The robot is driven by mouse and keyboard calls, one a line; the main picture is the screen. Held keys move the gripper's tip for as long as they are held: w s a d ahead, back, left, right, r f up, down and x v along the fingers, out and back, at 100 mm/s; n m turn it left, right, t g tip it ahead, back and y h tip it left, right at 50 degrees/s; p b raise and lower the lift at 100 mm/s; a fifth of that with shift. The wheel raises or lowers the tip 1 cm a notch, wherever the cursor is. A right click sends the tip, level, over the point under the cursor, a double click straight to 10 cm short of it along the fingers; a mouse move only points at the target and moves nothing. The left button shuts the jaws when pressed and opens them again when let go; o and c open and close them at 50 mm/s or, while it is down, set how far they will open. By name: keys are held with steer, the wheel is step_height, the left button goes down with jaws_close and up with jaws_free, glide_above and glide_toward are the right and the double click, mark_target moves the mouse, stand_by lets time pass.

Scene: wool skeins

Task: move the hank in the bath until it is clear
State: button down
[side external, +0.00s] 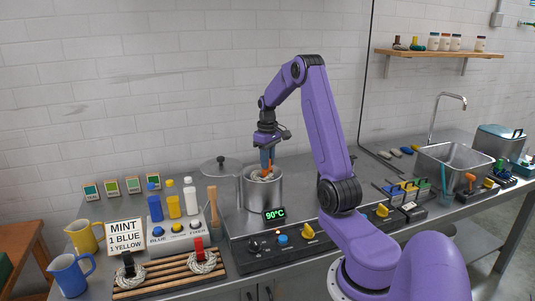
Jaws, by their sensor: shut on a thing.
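A steel pot (261,194) stands on the hob and serves as the bath. A pale, off-white hank (256,176) shows at its mouth; its lower part and the liquid's colour are hidden by the pot wall. My gripper (267,163) points down into the mouth of the pot from above. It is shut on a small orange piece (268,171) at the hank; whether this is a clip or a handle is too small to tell. A display (274,214) in front of the pot reads 90°C.
A lid (221,166) is behind the pot and a wooden stick (213,206) to its left. Dye bottles (172,199), a mint recipe card (124,235) and a wooden rack (171,275) with two pale hanks are at left. A sink (454,166) is at right.

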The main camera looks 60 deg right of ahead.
mark_target(267, 173)
steer(key=shift+f, duration=2.7)
steer(key=shift+w+f, duration=0.1)
steer(key=shift+f, duration=0.05)
steer(key=shift+w+d+f, duration=0.15)
steer(key=shift+w+f, duration=0.45)
steer(key=shift+s+r, duration=0.15)
steer(key=shift+s+r, duration=0.6)
steer(key=shift+w+f, duration=0.1)
steer(key=shift+w+f, duration=0.65)
steer(key=shift+s+r, duration=0.1)
